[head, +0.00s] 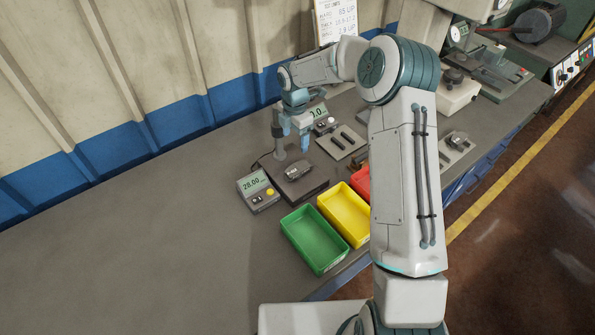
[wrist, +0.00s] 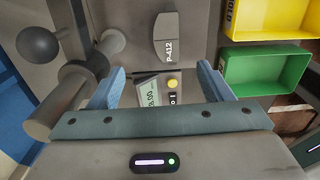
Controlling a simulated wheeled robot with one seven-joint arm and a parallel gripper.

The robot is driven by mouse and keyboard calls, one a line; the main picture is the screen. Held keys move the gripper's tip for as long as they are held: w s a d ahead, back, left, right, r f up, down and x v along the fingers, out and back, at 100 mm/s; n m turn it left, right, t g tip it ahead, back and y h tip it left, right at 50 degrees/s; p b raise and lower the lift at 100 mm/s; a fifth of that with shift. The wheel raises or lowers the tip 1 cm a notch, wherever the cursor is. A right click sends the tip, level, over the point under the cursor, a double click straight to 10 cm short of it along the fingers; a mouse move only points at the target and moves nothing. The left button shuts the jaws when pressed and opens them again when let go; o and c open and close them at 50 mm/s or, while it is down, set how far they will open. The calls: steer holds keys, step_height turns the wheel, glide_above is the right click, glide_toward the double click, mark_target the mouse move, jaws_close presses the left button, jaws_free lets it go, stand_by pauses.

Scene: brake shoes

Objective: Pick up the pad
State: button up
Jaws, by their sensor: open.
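The pad (wrist: 166,33), a small grey block labelled P-412, shows in the wrist view ahead of my fingertips and between their lines. In the head view the pad (head: 298,171) lies on the dark base plate of a gauge stand (head: 279,141). My gripper (head: 293,130) points down above the plate, beside the stand's post, apart from the pad. In the wrist view my gripper (wrist: 160,75) has its two blue fingers wide apart with nothing held between them.
A display box (head: 258,190) reading 28.00 stands left of the plate. Green (head: 312,268), yellow (head: 345,214) and red (head: 361,183) bins stand at the front. A slotted plate (head: 342,142) is behind. The stand's post (wrist: 70,90) is close to my left finger. The bench's left is clear.

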steer(key=b, duration=0.4)
glide_above(297, 167)
steer(key=f, duration=0.7)
steer(key=shift+w+a, duration=0.25)
steer(key=shift+w, duration=0.1)
steer(key=f, duration=0.1)
steer(key=f+b, duration=0.1)
steer(key=f, duration=0.1)
steer(key=f+b, duration=0.1)
steer(key=shift+s+d+f, duration=0.2)
steer(key=shift+s+f, duration=0.05)
steer(key=shift+s, duration=0.1)
steer(key=shift+f+b, duration=0.35)
steer(key=shift+r, duration=0.1)
steer(key=c, duration=1.4)
steer(key=shift+o, duration=0.2)
